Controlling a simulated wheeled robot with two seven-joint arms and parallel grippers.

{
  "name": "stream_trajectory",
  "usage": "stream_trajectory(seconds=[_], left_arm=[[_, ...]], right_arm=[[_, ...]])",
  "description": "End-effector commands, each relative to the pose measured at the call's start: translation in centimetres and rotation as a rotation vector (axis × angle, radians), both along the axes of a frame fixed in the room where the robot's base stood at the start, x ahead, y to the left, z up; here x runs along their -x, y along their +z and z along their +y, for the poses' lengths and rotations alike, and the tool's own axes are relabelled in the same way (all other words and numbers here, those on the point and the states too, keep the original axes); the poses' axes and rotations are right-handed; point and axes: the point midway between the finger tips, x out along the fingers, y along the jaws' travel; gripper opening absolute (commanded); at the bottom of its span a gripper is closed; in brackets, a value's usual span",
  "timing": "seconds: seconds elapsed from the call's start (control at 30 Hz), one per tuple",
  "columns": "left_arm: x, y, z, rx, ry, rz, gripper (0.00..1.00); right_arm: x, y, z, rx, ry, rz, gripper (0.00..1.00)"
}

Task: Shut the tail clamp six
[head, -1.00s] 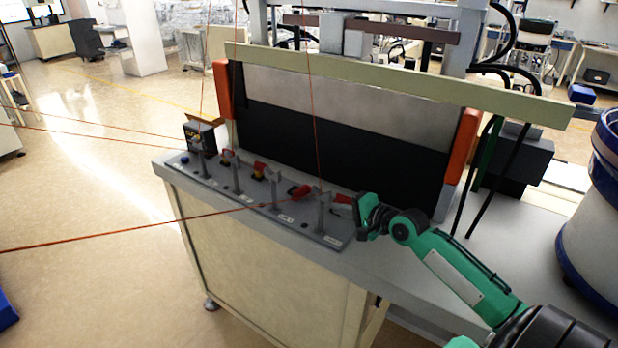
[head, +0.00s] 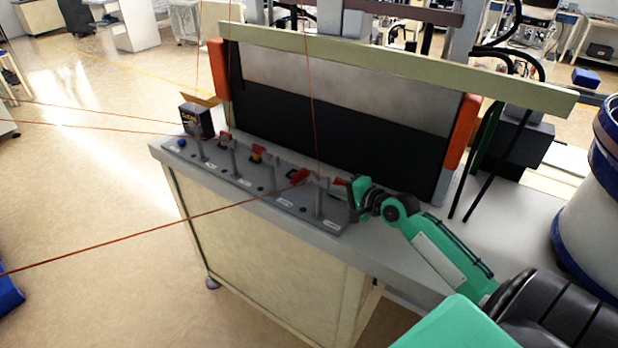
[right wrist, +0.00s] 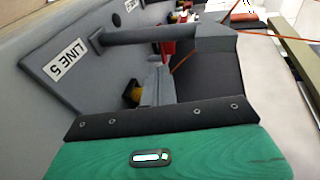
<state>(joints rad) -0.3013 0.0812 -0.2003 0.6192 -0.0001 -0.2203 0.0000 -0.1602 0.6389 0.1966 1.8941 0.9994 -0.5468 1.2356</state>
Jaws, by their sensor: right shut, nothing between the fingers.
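A row of toggle clamps with red handles stands on the grey panel (head: 262,194) along the bench's front edge. The nearest clamp's red handle (head: 341,181) is at the row's right end, with a grey post (head: 320,198) beside it. I cannot read which clamp is six. My right gripper (head: 351,188) is shut and empty, close to that red handle; I cannot tell whether they touch. In the right wrist view a label (right wrist: 65,62) reads LINE 5, beside a grey post (right wrist: 150,35) and a red handle (right wrist: 168,50). My left gripper is not in view.
Thin red cords (head: 130,237) cross in front of the panel. A dark box (head: 196,120) stands at the panel's far left end. A cream bar (head: 400,68) and an orange end block (head: 462,130) stand behind. A blue-and-white drum (head: 590,215) is at right.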

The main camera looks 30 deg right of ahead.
Motion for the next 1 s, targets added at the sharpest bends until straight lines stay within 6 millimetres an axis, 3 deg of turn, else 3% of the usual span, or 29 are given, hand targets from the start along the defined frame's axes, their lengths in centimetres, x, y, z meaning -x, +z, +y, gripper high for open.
stream_trajectory(seconds=[0.4, 0.6, 1.0], left_arm=[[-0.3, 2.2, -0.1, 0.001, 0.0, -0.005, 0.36], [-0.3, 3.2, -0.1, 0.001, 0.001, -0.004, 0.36], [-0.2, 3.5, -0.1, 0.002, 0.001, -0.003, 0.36]], right_arm=[[-6.6, -1.8, 1.4, -0.001, 0.0, 0.0, 0.0], [-9.0, -1.8, 2.0, -0.001, 0.0, -0.001, 0.0], [-10.3, -2.1, 2.3, 0.001, 0.0, 0.001, 0.0]])
